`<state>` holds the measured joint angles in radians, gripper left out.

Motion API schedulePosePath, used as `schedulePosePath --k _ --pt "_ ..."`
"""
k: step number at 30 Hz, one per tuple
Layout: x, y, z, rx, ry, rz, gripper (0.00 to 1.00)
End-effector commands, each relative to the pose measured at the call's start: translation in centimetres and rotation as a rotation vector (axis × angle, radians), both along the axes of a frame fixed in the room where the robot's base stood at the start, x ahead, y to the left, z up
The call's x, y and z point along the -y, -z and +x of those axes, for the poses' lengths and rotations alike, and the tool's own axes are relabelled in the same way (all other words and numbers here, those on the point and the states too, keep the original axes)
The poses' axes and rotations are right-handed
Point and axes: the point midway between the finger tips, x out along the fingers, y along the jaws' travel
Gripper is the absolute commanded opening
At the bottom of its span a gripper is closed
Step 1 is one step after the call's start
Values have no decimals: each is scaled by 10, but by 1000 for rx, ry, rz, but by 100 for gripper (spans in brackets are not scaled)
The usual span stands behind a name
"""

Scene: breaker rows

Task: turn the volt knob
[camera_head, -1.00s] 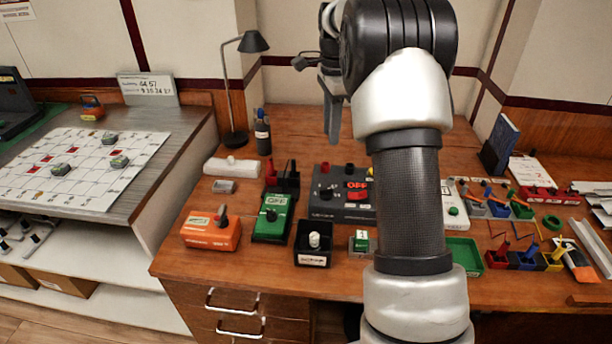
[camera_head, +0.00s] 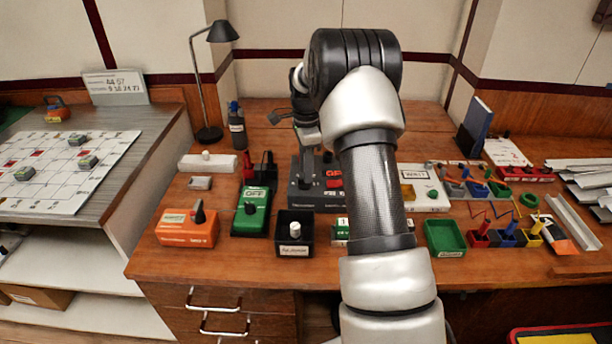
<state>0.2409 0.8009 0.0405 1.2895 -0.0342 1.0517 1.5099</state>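The word volt is not legible on any knob, so I cannot tell which one is the volt knob. A dark grey device (camera_head: 305,199) with a red display stands mid-bench, and my arm hides its right part. A small dark knob seems to show on its face near my fingers. My gripper (camera_head: 307,180) points down over the grey device. Contact and finger gap are unclear.
The bench's front strip is clear.

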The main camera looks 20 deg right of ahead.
Motion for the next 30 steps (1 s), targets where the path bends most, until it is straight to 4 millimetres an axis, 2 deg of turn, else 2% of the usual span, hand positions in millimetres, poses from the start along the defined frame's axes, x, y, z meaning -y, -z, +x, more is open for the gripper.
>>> schedulePosePath --k 3,6,15,20,30 --pt "0 14 0 -1 1 1 29" --pt "0 19 0 -1 0 1 29" --pt "0 20 0 0 0 1 29" --pt "0 20 0 0 0 1 2" --pt "0 19 0 0 -22 0 0"
